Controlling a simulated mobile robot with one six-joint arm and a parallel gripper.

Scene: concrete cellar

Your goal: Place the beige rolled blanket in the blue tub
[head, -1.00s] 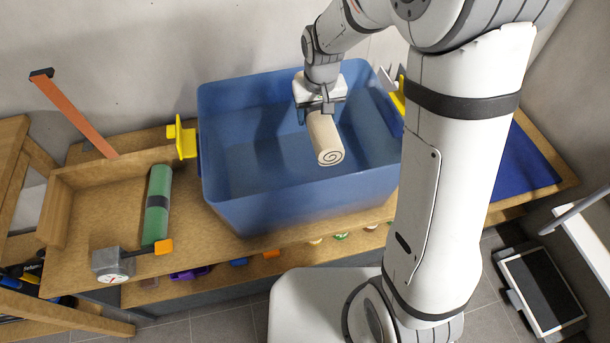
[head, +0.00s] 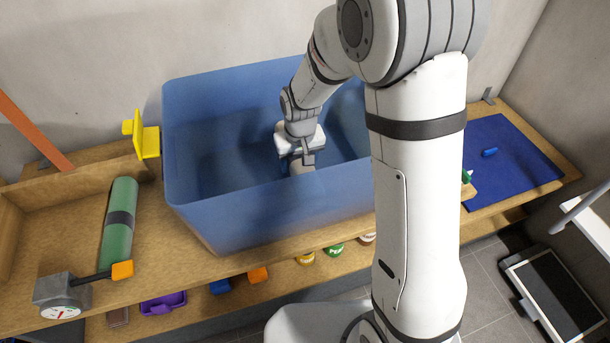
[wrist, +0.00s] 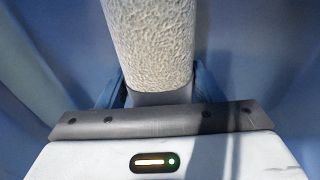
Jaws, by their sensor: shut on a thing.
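The blue tub (head: 270,215) stands on the wooden bench, open at the top. My gripper (head: 299,160) is down inside the tub, below its rim. It is shut on the beige rolled blanket (head: 302,168); only a small part of the blanket shows in the head view, as the tub's front wall hides the rest. In the wrist view the blanket (wrist: 150,45) runs away from my gripper (wrist: 155,92), with blue tub walls on both sides. Whether the blanket touches the tub floor cannot be seen.
A blue mat (head: 510,165) lies to the right. Several coloured items sit on the lower shelf, including a purple one (head: 163,302).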

